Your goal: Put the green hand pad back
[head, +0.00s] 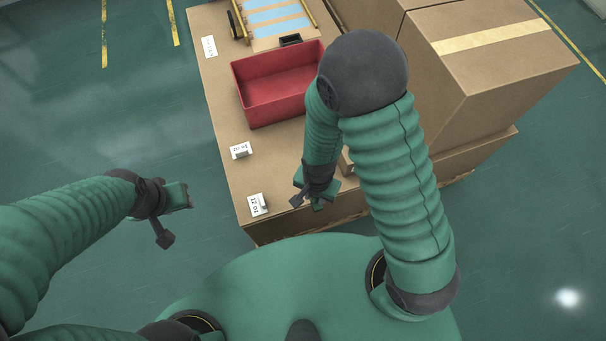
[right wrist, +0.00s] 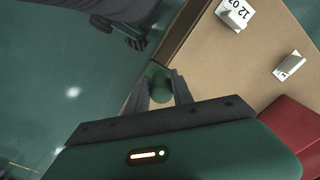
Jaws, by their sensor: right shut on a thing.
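My right gripper (head: 316,200) is low over the near edge of the cardboard-topped surface. In the right wrist view its two dark fingers (right wrist: 161,90) are shut on a small rounded green piece, which looks like the green hand pad (right wrist: 160,82). In the head view a small green bit of the pad (head: 318,207) shows below the hand. Whether it touches the surface I cannot tell. My left gripper (head: 180,196) hangs over the floor, left of the boxes; its fingers are too unclear to judge.
The brown cardboard surface (head: 222,110) carries a red open bin (head: 270,88), two white labelled tags (head: 240,150) (head: 257,204) and a small black box (head: 290,40). Large taped cartons (head: 500,60) stand at the right. Green floor is clear at the left.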

